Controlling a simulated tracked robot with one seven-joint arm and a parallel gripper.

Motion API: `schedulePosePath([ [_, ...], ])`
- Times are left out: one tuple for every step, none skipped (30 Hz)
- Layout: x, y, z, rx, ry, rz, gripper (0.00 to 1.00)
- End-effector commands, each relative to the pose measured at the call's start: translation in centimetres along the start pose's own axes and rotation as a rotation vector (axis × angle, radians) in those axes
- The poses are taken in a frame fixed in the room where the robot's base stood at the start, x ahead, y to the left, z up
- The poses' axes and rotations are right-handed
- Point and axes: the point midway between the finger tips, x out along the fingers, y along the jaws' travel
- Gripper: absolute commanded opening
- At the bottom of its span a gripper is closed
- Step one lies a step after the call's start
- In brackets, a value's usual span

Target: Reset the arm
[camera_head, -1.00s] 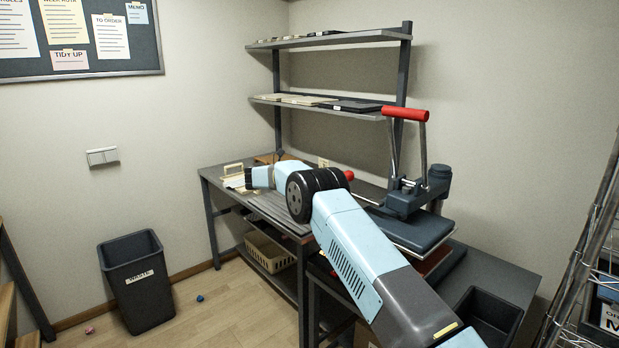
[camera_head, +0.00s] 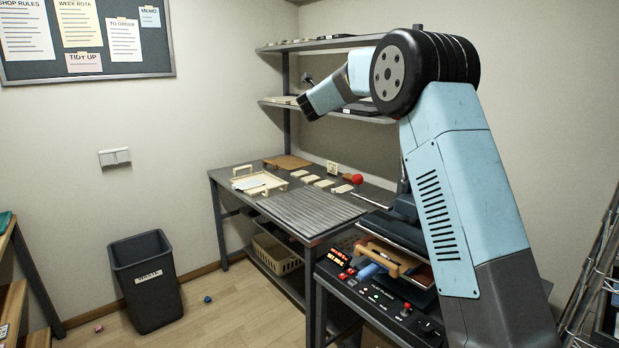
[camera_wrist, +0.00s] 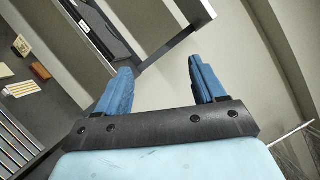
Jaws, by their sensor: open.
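My arm is raised over the workbench in the head view. Its forearm ends to the left, in front of the wall shelves. My gripper shows in the wrist view (camera_wrist: 163,82), with two blue fingers spread apart and nothing between them. In the head view its fingertips are hard to make out. The dark press (camera_head: 400,232) stands on the right bench, partly hidden behind my arm. A control panel (camera_head: 385,300) with lit displays is in front of it.
The shelf (camera_head: 278,102) is close to my gripper. A waste bin (camera_head: 146,280) stands on the floor at left. The air left of my arm is clear.

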Motion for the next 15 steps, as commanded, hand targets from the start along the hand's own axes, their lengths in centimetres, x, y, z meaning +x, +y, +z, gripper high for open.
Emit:
schedulePosePath([
  [-0.4, -1.7, -0.1, -0.04, -0.04, 0.017, 0.69],
  [-0.7, -2.4, 0.0, -0.068, -0.066, 0.029, 0.69],
  [-1.1, -3.4, 0.0, -0.104, -0.1, 0.046, 0.69],
  [-1.4, -4.0, 0.0, -0.133, -0.125, 0.058, 0.69],
  [-1.8, -4.6, 0.0, -0.162, -0.15, 0.07, 0.69],
  [-2.3, -5.4, -0.1, -0.2, -0.182, 0.085, 0.69],
  [-2.7, -6.0, -0.2, -0.231, -0.207, 0.096, 0.69],
  [-3.2, -6.5, -0.4, -0.26, -0.231, 0.109, 0.69],
  [-3.9, -7.2, -0.5, -0.301, -0.264, 0.124, 0.69],
  [-4.5, -7.8, -0.7, -0.331, -0.288, 0.134, 0.69],
  [-5.0, -8.2, -0.9, -0.363, -0.311, 0.147, 0.69],
  [-5.8, -8.8, -1.3, -0.405, -0.343, 0.162, 0.69],
  [-6.5, -9.2, -1.5, -0.436, -0.366, 0.173, 0.69],
  [-7.1, -9.6, -1.9, -0.468, -0.39, 0.185, 0.69],
  [-8.1, -10.1, -2.3, -0.511, -0.421, 0.2, 0.69],
])
